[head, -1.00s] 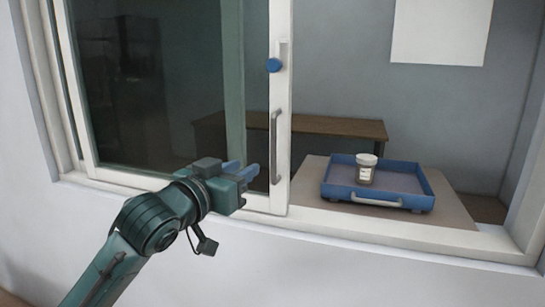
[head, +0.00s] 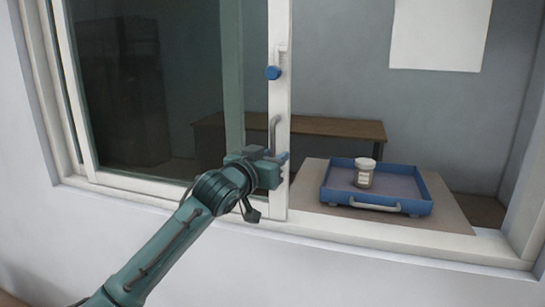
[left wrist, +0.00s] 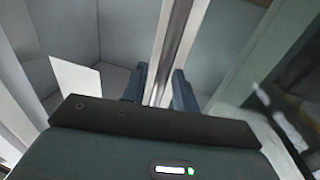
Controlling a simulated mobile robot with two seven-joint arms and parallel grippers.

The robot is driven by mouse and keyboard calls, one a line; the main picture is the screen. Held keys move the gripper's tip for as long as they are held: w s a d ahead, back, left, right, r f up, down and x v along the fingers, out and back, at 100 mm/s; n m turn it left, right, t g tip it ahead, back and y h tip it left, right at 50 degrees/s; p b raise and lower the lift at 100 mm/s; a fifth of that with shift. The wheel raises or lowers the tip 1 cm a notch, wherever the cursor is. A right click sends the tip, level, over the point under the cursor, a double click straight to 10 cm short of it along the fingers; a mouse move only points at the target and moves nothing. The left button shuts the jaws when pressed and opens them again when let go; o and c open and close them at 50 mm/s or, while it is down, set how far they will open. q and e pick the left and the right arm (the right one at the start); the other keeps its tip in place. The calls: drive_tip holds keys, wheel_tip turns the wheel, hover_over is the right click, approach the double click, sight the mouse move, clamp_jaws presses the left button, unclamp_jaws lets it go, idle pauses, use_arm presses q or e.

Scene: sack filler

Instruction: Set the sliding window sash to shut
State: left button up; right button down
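The sliding window sash (head: 279,110) is a white-framed pane at the left of the window opening, with the right part of the opening clear. My right gripper is not in view.
A blue tray (head: 415,207) with a white-lidded jar (head: 364,174) rests on a brown board (head: 455,218) behind the open part. The white window sill (head: 400,238) runs below. A wooden table (head: 330,130) stands farther back.

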use_arm(q)
drive_tip(key=shift+c, duration=0.4)
clamp_jaws()
